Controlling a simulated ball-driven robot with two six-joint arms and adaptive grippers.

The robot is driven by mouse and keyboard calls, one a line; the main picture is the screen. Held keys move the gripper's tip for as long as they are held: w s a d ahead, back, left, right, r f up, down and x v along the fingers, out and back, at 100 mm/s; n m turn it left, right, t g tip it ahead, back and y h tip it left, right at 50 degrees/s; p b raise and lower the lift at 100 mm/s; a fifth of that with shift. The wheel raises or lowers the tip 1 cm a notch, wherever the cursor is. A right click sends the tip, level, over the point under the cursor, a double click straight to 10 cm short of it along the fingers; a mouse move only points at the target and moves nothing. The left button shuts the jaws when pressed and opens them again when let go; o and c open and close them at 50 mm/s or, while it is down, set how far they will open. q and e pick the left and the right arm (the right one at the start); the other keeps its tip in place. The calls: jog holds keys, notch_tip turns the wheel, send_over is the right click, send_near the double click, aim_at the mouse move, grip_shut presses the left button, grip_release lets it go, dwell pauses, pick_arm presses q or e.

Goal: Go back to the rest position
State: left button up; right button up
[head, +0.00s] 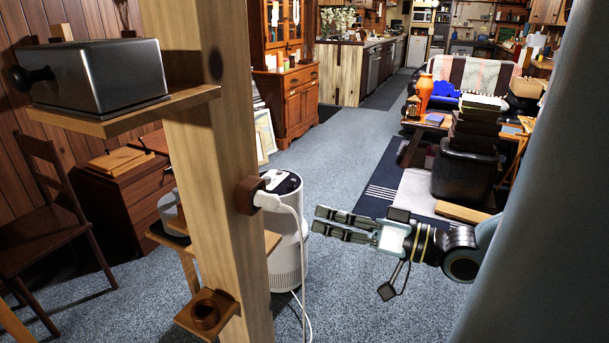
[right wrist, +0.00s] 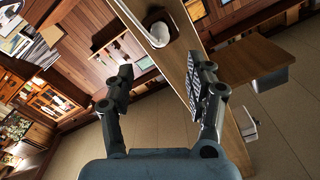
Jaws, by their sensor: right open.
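My right gripper (head: 345,224) is open and empty in the head view, pointing left from the right side of the picture. It is apart from the wooden post (head: 205,130) and the white cylindrical appliance (head: 290,230) behind it. In the right wrist view my right gripper (right wrist: 168,90) shows its two fingers spread wide, with nothing held between them. The post also shows in the right wrist view (right wrist: 180,70), seen between and beyond the fingers. My left gripper is not in view.
The post carries a shelf (head: 110,118) with a metal box (head: 100,75), a plug with a white cable (head: 265,200), and a lower ledge with a ring (head: 206,315). A wooden chair (head: 50,215) stands left. Carpet (head: 350,290) is open around the gripper.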

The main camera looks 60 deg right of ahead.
jog(key=shift+s, duration=0.15)
dwell(0.5)
notch_tip(320, 180, down, 14)
jog(key=w+d+m+g+h+b, duration=0.1)
jog(key=w+d+m+h+b, duration=0.1)
jog(key=w+h+b, duration=0.15)
jog(key=s+a+f+n+g+b, duration=0.1)
jog(key=s+a+f+g, duration=0.2)
jog(key=f, duration=0.7)
jog(key=s+a+f+n+g, duration=0.1)
jog(key=s+a+f+g, duration=0.15)
jog(key=f, duration=0.75)
jog(key=s+a+f+n+g+b, duration=0.1)
jog(key=s+a+f+n+g, duration=0.35)
jog(key=s+a+f, duration=0.75)
jog(key=s+f+n+g+y, duration=0.1)
jog(key=s+f+g, duration=0.3)
jog(key=s, duration=0.6)
jog(key=shift+d+g, duration=0.45)
jog(key=shift+g, duration=0.65)
